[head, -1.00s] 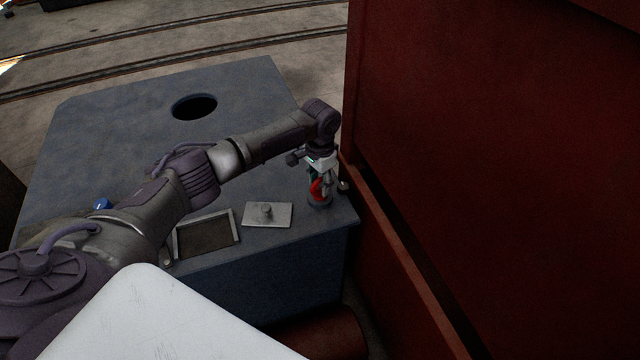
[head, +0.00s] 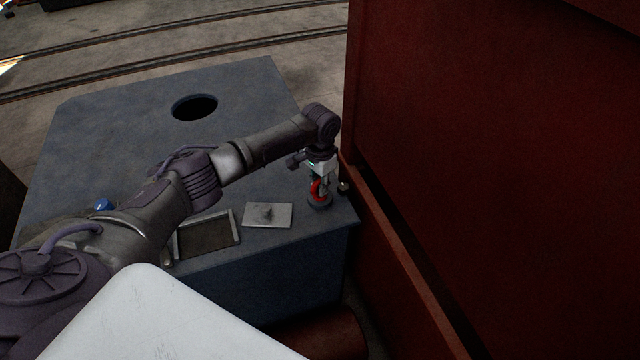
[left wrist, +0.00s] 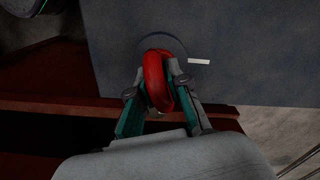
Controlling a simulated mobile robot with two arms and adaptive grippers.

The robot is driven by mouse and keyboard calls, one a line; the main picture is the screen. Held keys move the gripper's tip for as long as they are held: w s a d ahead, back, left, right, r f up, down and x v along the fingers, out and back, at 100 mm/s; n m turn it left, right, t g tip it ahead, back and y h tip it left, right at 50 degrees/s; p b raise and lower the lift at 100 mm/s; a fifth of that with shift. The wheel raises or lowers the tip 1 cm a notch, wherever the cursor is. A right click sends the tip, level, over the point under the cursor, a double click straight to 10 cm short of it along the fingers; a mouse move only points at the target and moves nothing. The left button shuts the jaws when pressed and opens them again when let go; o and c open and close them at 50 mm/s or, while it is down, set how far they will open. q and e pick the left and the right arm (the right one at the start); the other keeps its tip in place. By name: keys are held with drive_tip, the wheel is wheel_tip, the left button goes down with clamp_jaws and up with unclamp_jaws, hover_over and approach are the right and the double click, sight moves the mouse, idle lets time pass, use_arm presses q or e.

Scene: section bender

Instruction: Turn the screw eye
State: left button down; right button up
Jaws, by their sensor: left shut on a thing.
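The screw eye is a red ring (head: 316,189) on a dark round base (head: 320,201) near the right front corner of the blue-grey cabinet top. In the left wrist view the red ring (left wrist: 157,80) stands between the fingers. My left gripper (head: 321,186) points down over it; in the left wrist view the gripper (left wrist: 160,88) is shut on the ring, one finger on each side. Part of the ring is hidden by the fingers. My right gripper is not in view.
A metal plate with a knob (head: 267,215) and a framed recess (head: 206,238) lie left of the screw eye. A small round knob (head: 343,186) sits just right. A tall red wall (head: 490,170) stands close at right. A round hole (head: 194,107) is farther back.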

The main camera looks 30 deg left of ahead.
use_arm(q)
drive_tip(key=n+p, duration=0.2)
drive_tip(key=p, duration=0.1)
drive_tip(key=n+p, duration=0.1)
drive_tip(key=n, duration=0.1)
drive_tip(key=shift+d+r+p, duration=0.1)
drive_tip(key=shift+r+p, duration=0.15)
drive_tip(key=shift+p, duration=0.05)
drive_tip(key=n+p, duration=0.4)
drive_tip(key=n, duration=0.1)
drive_tip(key=n+p, duration=0.1)
drive_tip(key=n, duration=0.2)
drive_tip(key=shift+f, duration=0.1)
drive_tip(key=n+p, duration=0.1)
drive_tip(key=n, duration=0.2)
drive_tip(key=shift+n, duration=0.4)
drive_tip(key=shift+n+p, duration=0.55)
drive_tip(key=shift+n, duration=2.35)
drive_tip(key=shift+w, duration=0.1)
